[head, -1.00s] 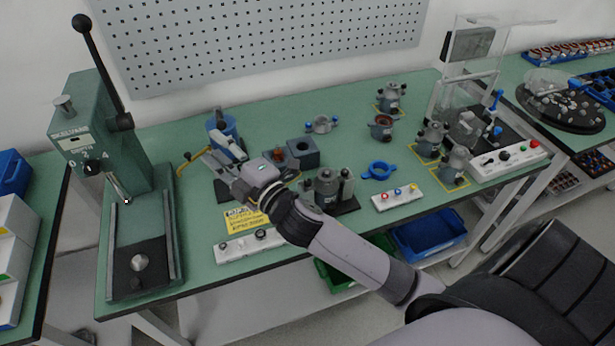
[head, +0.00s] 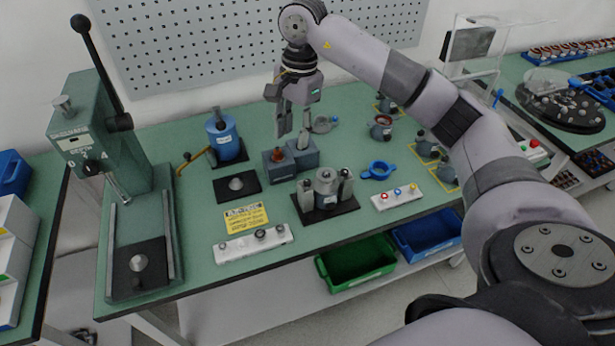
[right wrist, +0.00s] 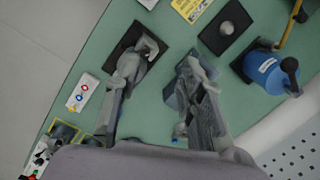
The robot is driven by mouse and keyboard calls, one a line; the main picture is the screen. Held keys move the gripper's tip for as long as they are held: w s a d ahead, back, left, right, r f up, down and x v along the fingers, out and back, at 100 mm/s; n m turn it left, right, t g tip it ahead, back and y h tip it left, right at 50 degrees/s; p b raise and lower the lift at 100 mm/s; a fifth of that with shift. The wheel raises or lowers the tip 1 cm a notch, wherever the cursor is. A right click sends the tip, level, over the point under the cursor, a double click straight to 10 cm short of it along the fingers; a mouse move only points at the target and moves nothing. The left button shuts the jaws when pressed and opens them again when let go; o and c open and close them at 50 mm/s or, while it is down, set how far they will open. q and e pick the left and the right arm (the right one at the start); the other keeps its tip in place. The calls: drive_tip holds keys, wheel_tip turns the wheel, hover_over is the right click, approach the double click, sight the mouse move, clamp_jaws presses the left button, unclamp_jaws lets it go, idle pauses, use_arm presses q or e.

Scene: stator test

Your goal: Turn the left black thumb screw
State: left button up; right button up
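The fixture (head: 325,206) is a black plate with a grey stator housing (head: 326,183) between two grey side posts. The left post (head: 305,196) stands beside the housing; a dark thumb screw on it is too small to make out clearly. My right gripper (head: 292,136) hangs fingers down above the dark blocks, behind and left of the fixture. In the right wrist view my right gripper (right wrist: 160,75) has its fingers spread with nothing between them. There, the left finger partly covers the fixture plate (right wrist: 117,57). My left gripper is not in view.
Dark blue-grey blocks (head: 304,155) stand below the gripper. A blue canister (head: 225,143), a black plate with a metal knob (head: 236,184), a yellow label (head: 246,219), a white knob panel (head: 253,246) and a blue ring (head: 378,171) lie around. A lever press (head: 95,150) stands left.

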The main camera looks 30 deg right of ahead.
sight(307, 180)
drive_tip(key=shift+h, duration=0.6)
drive_tip(key=d+f+p, duration=0.1)
drive_tip(key=f, duration=0.4)
drive_tip(key=d+f+p, duration=0.1)
drive_tip(key=f+p, duration=0.1)
drive_tip(key=f, duration=0.3)
drive_tip(key=d+f+p, duration=0.1)
drive_tip(key=f, duration=0.5)
drive_tip(key=shift+s+f, duration=0.1)
drive_tip(key=shift+s, duration=0.2)
clamp_jaws()
